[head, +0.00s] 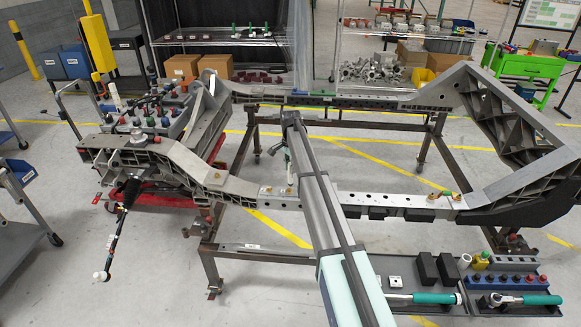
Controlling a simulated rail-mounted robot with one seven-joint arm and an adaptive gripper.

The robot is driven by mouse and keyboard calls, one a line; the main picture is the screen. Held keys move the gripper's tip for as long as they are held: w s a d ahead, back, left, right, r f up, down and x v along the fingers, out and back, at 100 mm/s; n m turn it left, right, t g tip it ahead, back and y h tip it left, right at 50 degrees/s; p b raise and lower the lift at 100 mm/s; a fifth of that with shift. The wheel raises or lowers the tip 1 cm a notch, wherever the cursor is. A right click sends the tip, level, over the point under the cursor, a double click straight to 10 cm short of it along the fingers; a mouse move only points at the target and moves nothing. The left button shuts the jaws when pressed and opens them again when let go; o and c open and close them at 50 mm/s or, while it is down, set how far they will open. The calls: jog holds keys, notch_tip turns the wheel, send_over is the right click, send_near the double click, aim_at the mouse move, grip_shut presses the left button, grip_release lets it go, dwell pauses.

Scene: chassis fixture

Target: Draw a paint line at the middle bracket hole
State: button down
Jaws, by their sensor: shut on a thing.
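A pale metal bracket plate (277,191) sits on the near rail, left of my arm. Its holes are too small to tell apart. My gripper (285,152) is small in view, partly behind the end of my arm, and shut on a slim white and green paint marker (289,168). The marker is about upright, its lower end close above the plate's right part. I cannot tell whether the tip touches, and no paint line is discernible.
A dark tray (375,262) at lower right holds black blocks, sockets and green-handled tools. A black and white rod (117,232) sticks out at left. The frame's middle is open.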

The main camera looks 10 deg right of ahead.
jog(key=shift+f, duration=0.4)
jog(key=shift+w+a, duration=0.1)
jog(key=shift+a, duration=0.4)
dwell(0.7)
jog(key=shift+s+d+f, duration=0.1)
jog(key=shift+s+d, duration=0.1)
jog(key=shift+d, duration=0.35)
dwell(0.4)
jog(key=shift+r+p, duration=1.1)
jog(key=shift+r, duration=1.95)
